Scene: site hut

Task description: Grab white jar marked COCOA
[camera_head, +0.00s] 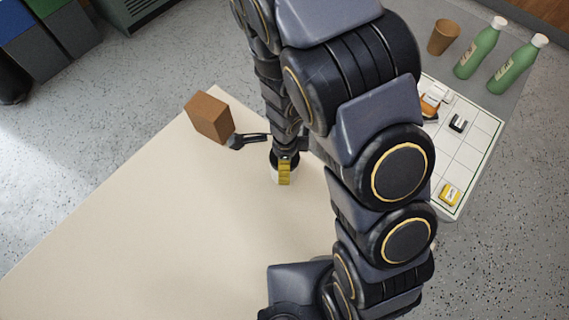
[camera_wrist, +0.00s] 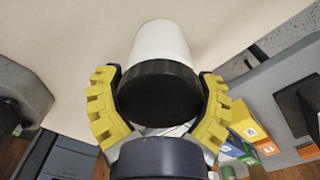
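A white jar with a black lid (camera_wrist: 160,42) fills the middle of the wrist view, its lid toward the camera. No COCOA marking is readable. My gripper (camera_wrist: 160,88) has yellow-padded fingers on both sides of the lid, with no clear gap on either side, so it looks shut on the jar. In the head view, a small part of the white jar (camera_head: 274,177) shows beside a yellow finger pad of my gripper (camera_head: 285,171), over the cream table. My arm hides part of the area, and I cannot tell if the jar touches the table.
A brown block (camera_head: 209,118) and a dark long-handled thing (camera_head: 250,138) lie left of my gripper. At the right, a white gridded board (camera_head: 452,145) holds small items, including a yellow one (camera_head: 450,193). Green bottles (camera_head: 480,47) and a brown cup (camera_head: 443,37) stand behind it. The table's left is clear.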

